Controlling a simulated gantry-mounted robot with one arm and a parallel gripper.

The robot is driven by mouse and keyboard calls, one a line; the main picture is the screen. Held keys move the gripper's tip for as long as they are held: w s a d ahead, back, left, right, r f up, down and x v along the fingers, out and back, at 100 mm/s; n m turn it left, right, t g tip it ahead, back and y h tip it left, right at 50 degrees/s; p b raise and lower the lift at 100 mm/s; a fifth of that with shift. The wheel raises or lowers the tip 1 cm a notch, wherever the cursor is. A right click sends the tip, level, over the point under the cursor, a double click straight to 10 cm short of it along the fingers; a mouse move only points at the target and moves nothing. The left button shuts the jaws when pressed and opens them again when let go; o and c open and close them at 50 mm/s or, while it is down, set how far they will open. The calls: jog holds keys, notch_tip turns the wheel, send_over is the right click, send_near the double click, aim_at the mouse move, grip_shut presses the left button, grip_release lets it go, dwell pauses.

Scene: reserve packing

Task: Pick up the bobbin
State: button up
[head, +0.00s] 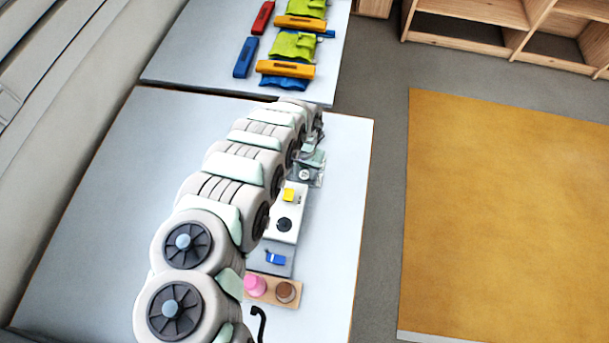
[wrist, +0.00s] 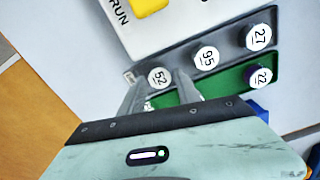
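No piece is clearly marked as the bobbin. In the wrist view, round pieces with white numbered tops stand in a grey holder: 52 (wrist: 159,78), 95 (wrist: 206,58) and 27 (wrist: 257,38). A dark piece numbered 22 (wrist: 259,76) stands on the green strip beside it. My gripper (wrist: 161,84) is open, with its two fingers apart on either side of the piece numbered 52. I cannot tell whether they touch it. In the head view my gripper (head: 310,158) is over the holder, and my arm hides part of the table.
A white panel (head: 286,208) with a yellow block (head: 290,195) lies beside the holder. A blue object (head: 275,257) and a wooden tray (head: 265,299) with pink (head: 254,285) and brown (head: 286,290) pieces are nearer. The table's right strip (head: 345,190) is clear.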

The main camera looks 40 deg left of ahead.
jog(key=shift+f, duration=0.85)
grip_shut()
